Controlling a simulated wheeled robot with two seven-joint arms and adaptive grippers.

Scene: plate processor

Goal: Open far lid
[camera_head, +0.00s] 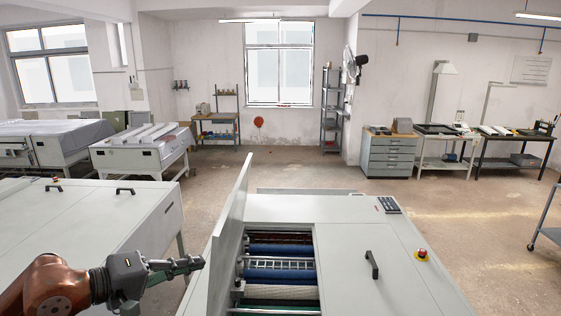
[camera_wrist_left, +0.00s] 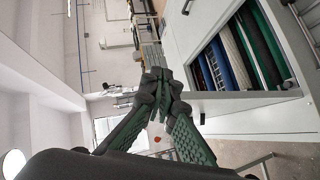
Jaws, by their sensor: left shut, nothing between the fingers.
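A light grey lid (camera_head: 230,235) stands raised, almost upright, at the left side of the middle machine's opening in the head view. The opening shows blue and pale rollers (camera_head: 280,265), which also show in the left wrist view (camera_wrist_left: 232,58). A closed lid panel (camera_head: 365,240) lies flat to the right, with a black handle (camera_head: 372,264). My left gripper (camera_head: 198,263) is left of the raised lid in the head view, apart from the handle. In the left wrist view its green-padded fingers (camera_wrist_left: 160,85) meet at the tips with nothing between them. My right gripper is not in view.
A second grey machine (camera_head: 80,225) with black handles stands at the left, beyond my left arm. A red emergency button (camera_head: 422,254) and a keypad (camera_head: 389,205) sit on the middle machine's right part. Drawers (camera_head: 388,155) and tables stand behind. Floor between is clear.

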